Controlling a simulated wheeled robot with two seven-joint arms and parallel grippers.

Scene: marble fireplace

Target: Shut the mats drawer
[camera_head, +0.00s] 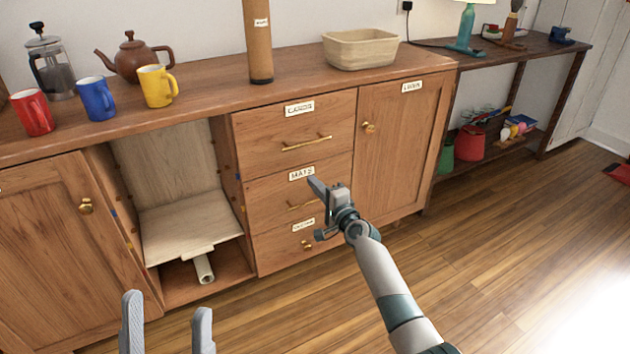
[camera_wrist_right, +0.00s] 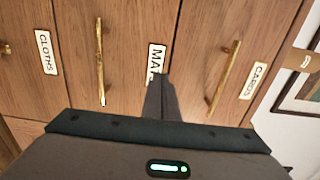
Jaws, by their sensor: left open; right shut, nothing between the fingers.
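The mats drawer (camera_head: 270,202) is in the middle of the cabinet's drawer column, below the cards drawer (camera_head: 262,135). Its front looks about level with the fronts around it; I cannot tell whether a small gap is left. Its label (camera_wrist_right: 156,62) and brass handle (camera_wrist_right: 100,62) show in the right wrist view. My right gripper (camera_head: 313,184) is shut and empty, its tips at or just before the label; contact is unclear. It partly hides the handle in the head view. My left gripper (camera_head: 167,304) is open and empty at the lower left, away from the drawers.
The cloths drawer (camera_head: 285,250) lies below the mats drawer. An open compartment (camera_head: 190,215) is to the left, and a closed linen door (camera_head: 395,160) to the right. Mugs, a teapot (camera_head: 132,58) and a basket (camera_head: 360,50) stand on top. The floor in front is clear.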

